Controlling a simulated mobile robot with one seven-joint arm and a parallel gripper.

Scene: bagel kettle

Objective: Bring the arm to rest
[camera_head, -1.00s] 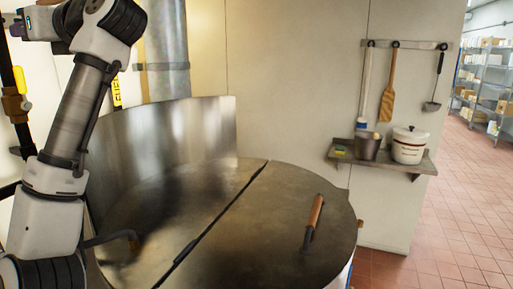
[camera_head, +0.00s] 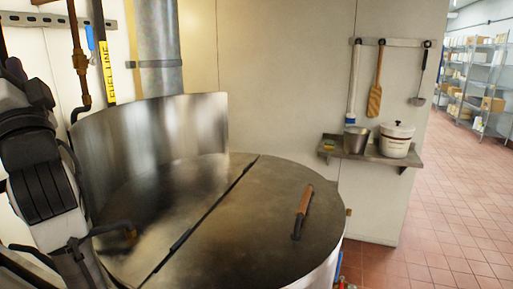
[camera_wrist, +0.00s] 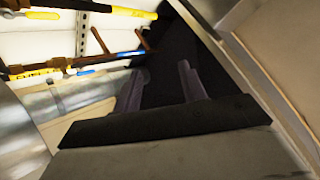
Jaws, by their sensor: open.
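My gripper (camera_wrist: 161,88) shows in the wrist view. Its two fingers stand apart with nothing held between them. The head view does not show the gripper, only my arm at the left edge, beside the kettle. The large round metal kettle has a two-part lid (camera_head: 262,205), with both halves lying flat. A curved steel guard (camera_head: 165,140) rises behind its left side. A wooden-grip handle (camera_head: 303,205) stands on the right half of the lid.
A yellow-labelled pipe (camera_head: 107,70) and a steel duct (camera_head: 157,50) run up the wall at left. A wall shelf (camera_head: 372,155) carries a metal pot (camera_head: 356,140) and a white crock (camera_head: 396,142); utensils hang above. The tiled floor (camera_head: 450,220) at right is open.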

